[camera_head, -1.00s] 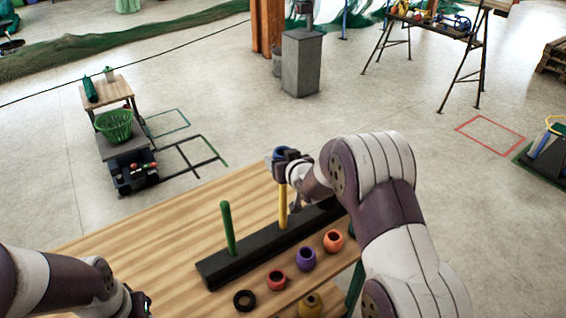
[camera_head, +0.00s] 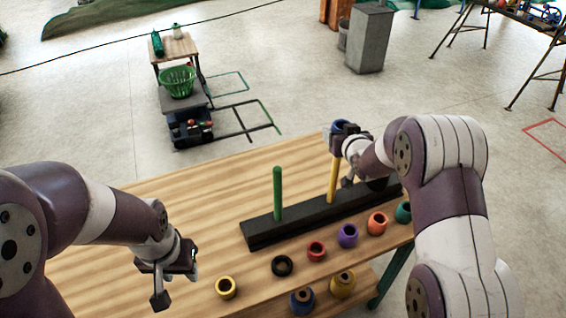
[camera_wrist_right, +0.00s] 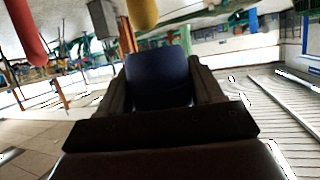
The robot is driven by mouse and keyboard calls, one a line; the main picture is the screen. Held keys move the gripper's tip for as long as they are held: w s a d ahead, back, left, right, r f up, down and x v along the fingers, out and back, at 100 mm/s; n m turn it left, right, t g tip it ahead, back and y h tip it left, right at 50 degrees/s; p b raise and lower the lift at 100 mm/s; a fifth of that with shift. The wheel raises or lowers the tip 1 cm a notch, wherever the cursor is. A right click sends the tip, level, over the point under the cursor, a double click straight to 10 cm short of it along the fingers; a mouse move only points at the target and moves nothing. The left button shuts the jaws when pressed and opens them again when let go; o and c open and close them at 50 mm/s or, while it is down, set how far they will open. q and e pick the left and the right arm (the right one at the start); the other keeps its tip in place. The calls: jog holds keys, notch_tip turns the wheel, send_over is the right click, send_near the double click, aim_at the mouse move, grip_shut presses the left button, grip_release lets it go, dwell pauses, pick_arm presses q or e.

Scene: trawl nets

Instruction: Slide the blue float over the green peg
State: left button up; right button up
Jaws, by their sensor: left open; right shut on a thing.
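The blue float (camera_head: 341,126) is in my right gripper (camera_head: 345,132), which is shut on it. In the head view they are at the top of the yellow peg (camera_head: 332,180); their exact gap is unclear. In the right wrist view the blue float (camera_wrist_right: 160,78) sits between the fingers, with the yellow peg's rounded tip (camera_wrist_right: 142,12) close by. The green peg (camera_head: 278,192) stands upright and bare, left of the yellow peg on the black base (camera_head: 300,222). My left gripper (camera_head: 176,276) is open and empty over the table's left front.
A red peg (camera_wrist_right: 26,32) shows in the right wrist view; my right arm hides it in the head view. Several floats, including a purple one (camera_head: 347,235) and another bluish one (camera_head: 302,301), lie in front of the base. The wooden table (camera_head: 190,210) is clear left of the base.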

jog(key=s+a+r+n+y+p, duration=0.1)
jog(key=s+a+r+y+p, duration=0.1)
jog(key=a+r+p, duration=0.35)
jog(key=n+g+y+p, duration=0.1)
jog(key=n+y+p, duration=0.15)
jog(key=p, duration=0.35)
send_over(279, 172)
jog(key=w, duration=0.1)
jog(key=shift+a+f, duration=0.2)
jog(key=shift+f, duration=0.3)
jog(key=shift+a+f+n, duration=0.1)
jog(key=shift+a+n, duration=0.05)
jog(key=shift+n, duration=0.1)
jog(key=shift+w+f+b, duration=0.1)
jog(key=shift+f+b, duration=0.6)
notch_tip(279, 172, down, 4)
jog(key=b, duration=0.2)
jog(key=shift+b, duration=0.3)
notch_tip(279, 172, down, 5)
jog(key=b, duration=0.4)
jog(key=shift+f+b, duration=0.1)
jog(key=shift+b, duration=0.25)
jog(key=o, duration=1.2)
